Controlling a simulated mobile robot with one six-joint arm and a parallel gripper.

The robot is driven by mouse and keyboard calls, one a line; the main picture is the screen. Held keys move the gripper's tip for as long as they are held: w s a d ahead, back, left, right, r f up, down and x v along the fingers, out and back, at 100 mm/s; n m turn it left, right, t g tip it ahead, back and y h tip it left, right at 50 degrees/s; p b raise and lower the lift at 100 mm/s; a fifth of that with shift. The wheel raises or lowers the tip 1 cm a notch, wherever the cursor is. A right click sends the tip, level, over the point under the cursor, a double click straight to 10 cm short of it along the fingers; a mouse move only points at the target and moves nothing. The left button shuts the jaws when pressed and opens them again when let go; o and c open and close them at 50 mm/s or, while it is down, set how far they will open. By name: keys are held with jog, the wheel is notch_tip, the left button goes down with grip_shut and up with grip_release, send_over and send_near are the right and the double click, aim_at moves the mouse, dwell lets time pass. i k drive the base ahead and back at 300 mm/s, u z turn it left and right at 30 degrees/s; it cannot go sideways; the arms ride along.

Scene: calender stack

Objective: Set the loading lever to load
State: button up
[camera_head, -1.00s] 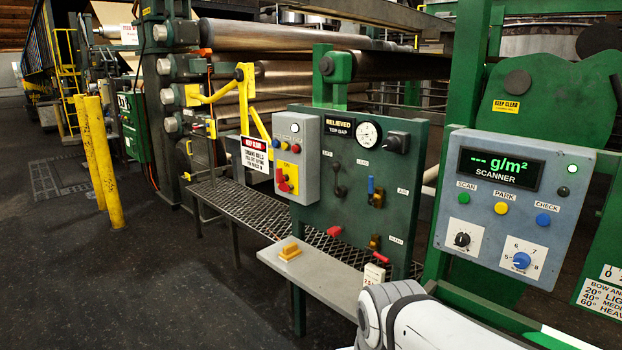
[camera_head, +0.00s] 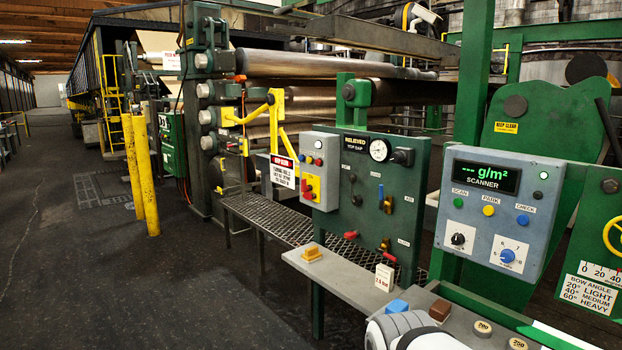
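The dark green control panel (camera_head: 335,220) stands right of centre. Its display (camera_head: 354,145) reads RELIEVED, TOP GAP, with a round gauge (camera_head: 379,150) beside it. A small black lever (camera_head: 356,199) hangs mid-panel under a knob. A blue-handled lever (camera_head: 381,192) points up to its right. A red handle (camera_head: 351,235) and a red-and-amber handle (camera_head: 385,245) sit lower. A black rotary handle (camera_head: 402,157) is at top right. The labels are too small to read, so I cannot tell which is the loading lever. My gripper is out of view; only a white arm part shows at the bottom.
A grey shelf (camera_head: 335,281) runs below the panel, with a yellow block (camera_head: 313,253), blue block (camera_head: 397,306) and brown block (camera_head: 440,309). A grey box with red controls (camera_head: 310,188) adjoins the panel; the scanner box (camera_head: 500,215) stands right. Yellow posts (camera_head: 147,175) stand left; open floor lies front left.

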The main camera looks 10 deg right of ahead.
aim_at(352, 177)
jog(key=u, duration=0.35)
jog(key=i, duration=1.7)
jog(key=z, duration=0.4)
jog(key=k, duration=0.75)
jog(key=z, duration=0.25)
jog(key=i, duration=0.75)
jog(key=u, duration=0.1)
